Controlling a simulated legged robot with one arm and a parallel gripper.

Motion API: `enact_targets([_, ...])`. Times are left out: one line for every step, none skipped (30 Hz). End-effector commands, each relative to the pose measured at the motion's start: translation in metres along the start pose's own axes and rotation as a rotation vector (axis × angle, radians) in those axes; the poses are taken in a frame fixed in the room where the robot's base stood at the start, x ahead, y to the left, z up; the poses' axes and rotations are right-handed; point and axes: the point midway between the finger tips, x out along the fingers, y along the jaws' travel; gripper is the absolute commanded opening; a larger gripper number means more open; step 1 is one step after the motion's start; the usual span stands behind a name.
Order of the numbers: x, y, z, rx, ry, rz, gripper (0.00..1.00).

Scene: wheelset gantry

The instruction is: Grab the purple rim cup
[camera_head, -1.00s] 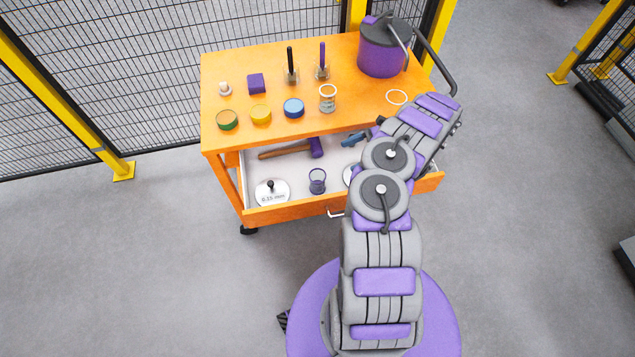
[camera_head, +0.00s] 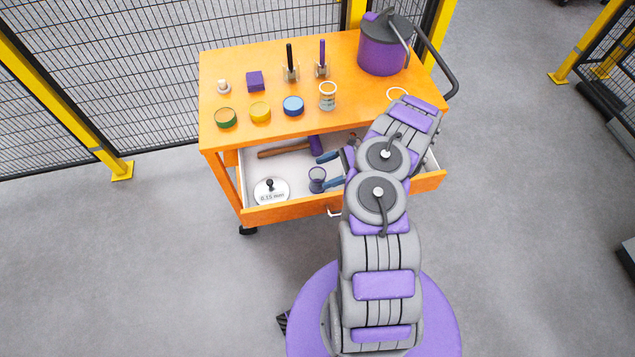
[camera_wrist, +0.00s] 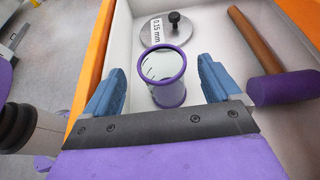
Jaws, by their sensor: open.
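The purple rim cup (camera_head: 317,180) stands upright in the open drawer, a clear cup with a purple rim and base. In the wrist view the cup (camera_wrist: 164,92) sits ahead of and between the two blue fingers. My gripper (camera_head: 328,170) is open, reaching into the drawer from the right with its fingertips close to the cup. In the wrist view my gripper (camera_wrist: 162,78) has one finger on each side of the cup, with gaps on both sides. I cannot tell how far the cup reaches in between the fingers.
The open drawer (camera_head: 290,213) also holds a purple-headed hammer (camera_head: 290,149) behind the cup and a round 0.15 mm weight (camera_head: 271,191) to its left. The orange cart top (camera_head: 230,75) carries several small items and a purple pot (camera_head: 382,50). Fencing stands behind.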

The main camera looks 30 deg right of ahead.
Motion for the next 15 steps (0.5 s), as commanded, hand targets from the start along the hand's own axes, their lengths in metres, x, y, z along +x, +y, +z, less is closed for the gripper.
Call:
enact_targets([0.003, 0.000, 0.000, 0.000, -0.001, 0.000, 0.90])
enact_targets([0.003, 0.000, 0.000, 0.000, -0.001, 0.000, 0.90])
enact_targets([0.005, 0.000, 0.000, 0.000, -0.002, 0.000, 0.90])
enact_targets([0.006, 0.000, 0.000, 0.000, -0.002, 0.001, 0.90])
enact_targets([0.008, 0.000, 0.000, 0.000, -0.002, 0.001, 0.90])
enact_targets([0.011, -0.001, 0.000, 0.000, -0.003, 0.001, 0.90])
enact_targets([0.014, -0.001, 0.000, 0.000, -0.003, 0.001, 0.90])
enact_targets([0.018, -0.001, -0.001, 0.000, -0.003, 0.002, 0.90])
enact_targets([0.023, -0.002, -0.001, 0.000, -0.002, 0.003, 0.90])
enact_targets([0.028, -0.002, -0.002, -0.001, -0.001, 0.003, 0.90])
enact_targets([0.032, -0.003, -0.002, -0.001, 0.000, 0.002, 0.90])
enact_targets([0.038, -0.004, -0.003, -0.001, 0.001, 0.001, 0.90])
enact_targets([0.043, -0.003, -0.002, -0.001, 0.000, 0.001, 0.90])
enact_targets([0.047, -0.003, -0.002, -0.001, -0.001, 0.002, 0.90])
enact_targets([0.051, -0.003, -0.001, -0.001, -0.002, 0.002, 0.90])
